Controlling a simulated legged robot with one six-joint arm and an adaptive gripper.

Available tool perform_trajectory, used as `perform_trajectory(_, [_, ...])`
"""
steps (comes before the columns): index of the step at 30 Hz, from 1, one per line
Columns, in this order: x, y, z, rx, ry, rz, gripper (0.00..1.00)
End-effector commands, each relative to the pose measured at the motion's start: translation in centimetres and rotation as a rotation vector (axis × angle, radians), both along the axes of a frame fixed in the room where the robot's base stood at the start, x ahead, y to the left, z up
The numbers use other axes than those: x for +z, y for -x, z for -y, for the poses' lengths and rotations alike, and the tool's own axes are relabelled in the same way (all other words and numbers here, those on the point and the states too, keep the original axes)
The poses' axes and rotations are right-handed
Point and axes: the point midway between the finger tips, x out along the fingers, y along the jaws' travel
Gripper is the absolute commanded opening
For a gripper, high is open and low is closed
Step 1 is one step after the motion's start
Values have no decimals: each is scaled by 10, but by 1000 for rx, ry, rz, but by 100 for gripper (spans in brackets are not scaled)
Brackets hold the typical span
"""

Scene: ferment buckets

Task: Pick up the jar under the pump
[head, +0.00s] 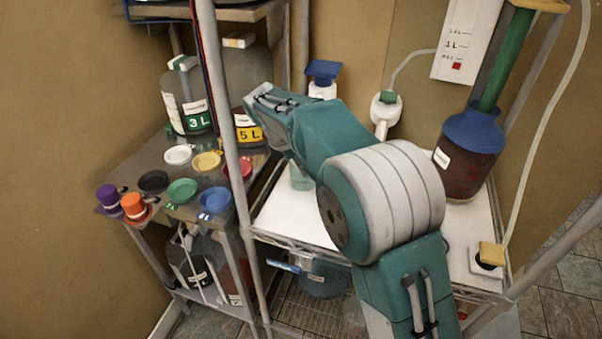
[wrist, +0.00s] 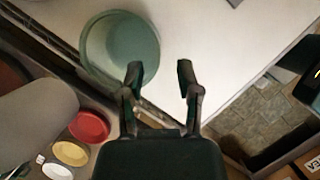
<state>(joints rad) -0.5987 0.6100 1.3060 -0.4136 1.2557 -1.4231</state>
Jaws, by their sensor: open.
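A pale green, round, open-topped jar (wrist: 112,48) stands on the white shelf (wrist: 215,45) in the wrist view, near the shelf's edge. In the head view a small part of the jar (head: 300,179) shows beneath my arm, which hides the rest. My gripper (wrist: 160,75) is open and empty. In the wrist view its left finger overlaps the jar's lower right side, and its right finger lies over the bare shelf. I cannot tell the height gap. A blue-topped pump (head: 322,75) stands behind my arm; its lower part is hidden. The gripper fingers are not distinguishable in the head view.
A metal post (head: 234,150) stands left of my arm. Beyond it, a side shelf holds coloured lids (head: 183,190) and labelled jugs (head: 188,100). The white shelf beside the jar is clear.

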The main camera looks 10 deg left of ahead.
Motion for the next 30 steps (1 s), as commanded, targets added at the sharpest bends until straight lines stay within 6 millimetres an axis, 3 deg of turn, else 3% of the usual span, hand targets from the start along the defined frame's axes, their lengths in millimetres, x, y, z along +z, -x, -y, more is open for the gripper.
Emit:
perform_trajectory(7, [-36, -11, 9, -2, 0, -3, 44])
perform_trajectory(16, [-42, -12, 11, -1, 0, 0, 44])
perform_trajectory(17, [-42, -12, 11, -1, 0, 0, 40])
perform_trajectory(19, [-42, -12, 11, -1, 0, 0, 8])
perform_trajectory(20, [-42, -12, 11, -1, 0, 0, 0])
perform_trajectory(30, [-41, -12, 11, -2, 0, 1, 0])
